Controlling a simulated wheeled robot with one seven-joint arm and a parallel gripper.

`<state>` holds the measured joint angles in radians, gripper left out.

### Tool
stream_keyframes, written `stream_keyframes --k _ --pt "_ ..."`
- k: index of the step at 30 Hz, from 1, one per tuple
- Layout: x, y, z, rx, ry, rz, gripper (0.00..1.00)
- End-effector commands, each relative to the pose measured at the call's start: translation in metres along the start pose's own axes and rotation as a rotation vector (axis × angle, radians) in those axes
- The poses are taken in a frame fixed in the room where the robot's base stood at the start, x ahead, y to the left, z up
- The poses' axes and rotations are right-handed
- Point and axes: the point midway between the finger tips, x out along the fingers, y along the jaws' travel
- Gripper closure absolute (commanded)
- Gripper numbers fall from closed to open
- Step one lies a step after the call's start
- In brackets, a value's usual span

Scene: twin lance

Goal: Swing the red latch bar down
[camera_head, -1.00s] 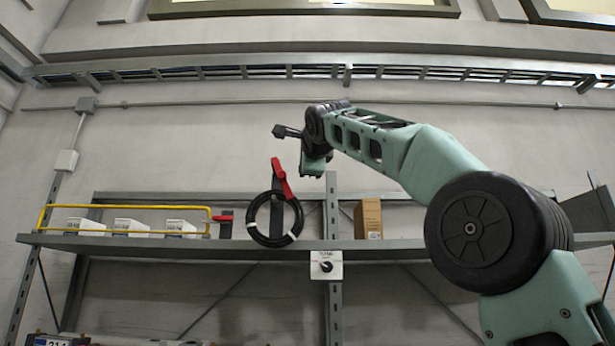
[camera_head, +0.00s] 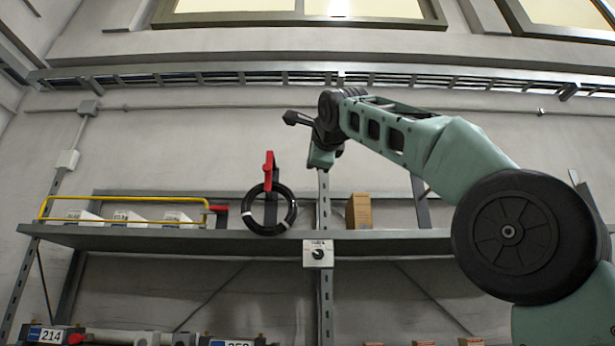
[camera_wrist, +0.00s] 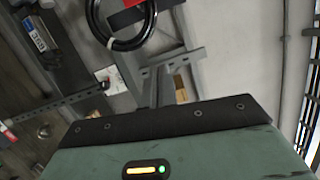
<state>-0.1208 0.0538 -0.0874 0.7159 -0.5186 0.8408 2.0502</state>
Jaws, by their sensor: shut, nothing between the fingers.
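The red latch bar (camera_head: 269,171) stands near upright on a dark post above the shelf, with a black ring-shaped coil (camera_head: 290,220) around the post below it. Part of the red bar also shows at the top of the wrist view (camera_wrist: 131,4), beside the black coil (camera_wrist: 126,45). My gripper (camera_head: 318,166) is above the shelf, up and to the right of the coil, apart from the bar in the picture. It is shut and empty. Its fingertips are small in the head view and hidden in the wrist view.
The grey shelf (camera_head: 390,242) carries a cardboard box (camera_head: 360,211) on the right and white boxes (camera_head: 125,217) behind a yellow rail (camera_head: 120,198) on the left. A knob on a white plate (camera_head: 318,254) sits at its front edge.

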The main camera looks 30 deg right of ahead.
Motion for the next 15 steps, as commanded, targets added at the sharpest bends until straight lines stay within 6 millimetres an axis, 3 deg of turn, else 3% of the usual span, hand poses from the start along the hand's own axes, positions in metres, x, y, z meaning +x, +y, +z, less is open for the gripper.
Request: stream_keyframes --k 6,15 --pt "-0.027 0.005 0.001 -0.001 -0.001 -0.001 1.0" --pt "-0.032 0.003 0.002 0.0 -0.001 0.0 1.0"
